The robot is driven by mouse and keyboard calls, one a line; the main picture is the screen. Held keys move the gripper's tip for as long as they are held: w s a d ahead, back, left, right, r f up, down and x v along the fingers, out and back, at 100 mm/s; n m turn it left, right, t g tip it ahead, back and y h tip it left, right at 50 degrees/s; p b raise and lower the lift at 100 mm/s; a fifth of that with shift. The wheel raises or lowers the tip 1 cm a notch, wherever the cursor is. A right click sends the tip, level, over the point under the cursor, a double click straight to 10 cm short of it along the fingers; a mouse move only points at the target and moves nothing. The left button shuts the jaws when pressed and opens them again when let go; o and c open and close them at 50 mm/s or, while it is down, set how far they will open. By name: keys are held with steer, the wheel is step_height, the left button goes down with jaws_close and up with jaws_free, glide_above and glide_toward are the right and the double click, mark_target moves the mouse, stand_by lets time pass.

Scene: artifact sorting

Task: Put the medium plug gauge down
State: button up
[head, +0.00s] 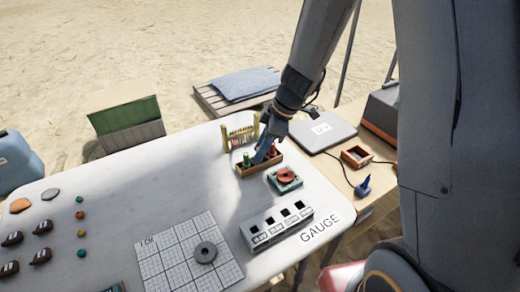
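A small wooden rack (253,171) stands near the far right edge of the white table. A green-topped plug gauge (246,159) stands at its left end and a red-topped one (273,150) at its right end. My gripper (262,156) points down at the middle of the rack, between the green and red tops. Something bluish shows at its fingertips. I cannot tell whether this is the medium plug gauge or the fingers themselves, nor whether the fingers are closed. The middle slot is hidden by the gripper.
A bead frame (240,137) stands close behind the rack. A teal block with a red ring (286,178) is just right of it. A block with square holes (268,231) lies in front, beside the GAUGE label (320,229). A ring sits on the grid sheet (172,262). The table's middle is clear.

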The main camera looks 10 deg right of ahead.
steer(key=w+v, duration=0.1)
steer(key=v, duration=1)
steer(key=s+d+f+m+h, duration=0.1)
steer(key=s+d+m+h, duration=0.1)
steer(key=s+m, duration=0.5)
steer(key=s+d+f+m+g+h+b, duration=0.1)
steer(key=s+d+m, duration=0.3)
steer(key=s+m, duration=0.4)
steer(key=s+f+h, duration=0.1)
steer(key=s, duration=0.2)
steer(key=shift+d, duration=0.35)
